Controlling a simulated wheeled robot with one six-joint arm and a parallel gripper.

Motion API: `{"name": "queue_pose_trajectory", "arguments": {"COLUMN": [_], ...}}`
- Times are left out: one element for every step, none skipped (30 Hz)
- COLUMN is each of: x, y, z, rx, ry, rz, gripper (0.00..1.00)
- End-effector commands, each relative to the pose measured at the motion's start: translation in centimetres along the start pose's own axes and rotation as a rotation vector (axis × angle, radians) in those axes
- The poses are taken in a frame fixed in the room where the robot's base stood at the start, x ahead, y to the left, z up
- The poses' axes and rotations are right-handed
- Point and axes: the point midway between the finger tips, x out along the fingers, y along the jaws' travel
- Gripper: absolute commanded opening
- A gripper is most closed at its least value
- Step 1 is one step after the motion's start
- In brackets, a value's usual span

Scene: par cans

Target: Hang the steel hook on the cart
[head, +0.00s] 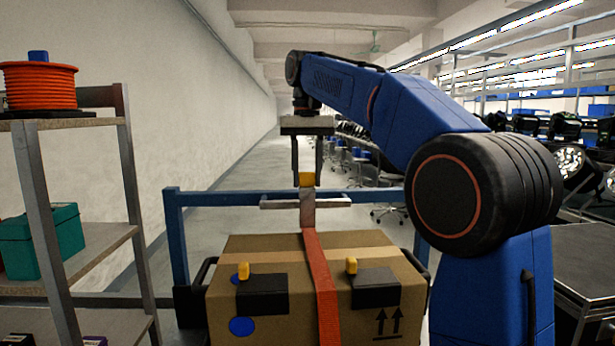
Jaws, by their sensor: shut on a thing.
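My gripper (306,178) points down in the middle of the head view, shut on the yellow grip of the steel hook. The hook (278,202) shows as a flat grey crosspiece below the yellow grip (306,181). An orange strap (321,265) runs from the hook over the cardboard box and down its front. The cart's blue frame (225,199) has a top rail that lines up with the hook in the picture. I cannot tell whether the hook touches the rail or hangs apart from it. The hook's far side is hidden.
The cardboard box (260,250) sits in front of the rail, with two yellow-tabbed black patches. At left a shelf (90,240) holds an orange cable reel (40,88) and a teal case (42,240). Lamps (570,160) and a dark platform (585,255) stand at right.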

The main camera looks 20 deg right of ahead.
Motion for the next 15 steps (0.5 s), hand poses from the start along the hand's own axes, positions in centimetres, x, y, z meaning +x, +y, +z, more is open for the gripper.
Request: {"name": "queue_pose_trajectory", "arguments": {"x": [0.0,0.0,0.0,0.0,0.0,0.0,0.0,0.0,0.0,0.0,0.0,0.0,0.0,0.0,0.0], "y": [0.0,0.0,0.0,0.0,0.0,0.0,0.0,0.0,0.0,0.0,0.0,0.1,0.0,0.0,0.0], "z": [-0.4,-0.5,-0.8,-1.0,-1.2,-1.5,-1.7,-1.9,-2.1,-2.3,-2.5,-2.7,-3.0,-3.1,-3.4], "rx": [0.001,0.001,0.001,0.001,0.001,0.001,0.001,0.002,0.002,0.002,0.002,0.002,0.002,0.002,0.002], "ry": [0.0,0.001,0.001,0.001,0.001,0.0,0.0,0.001,0.001,0.002,0.002,0.001,0.001,0.001,0.001], "rz": [0.0,0.0,0.0,0.0,0.0,0.0,0.0,0.0,0.0,-0.001,-0.001,0.0,0.0,0.0,0.0], "gripper": [0.0,0.0,0.0,0.0,0.0,0.0,0.0,0.0,0.0,0.0,0.0,0.0,0.0,0.0,0.0]}}
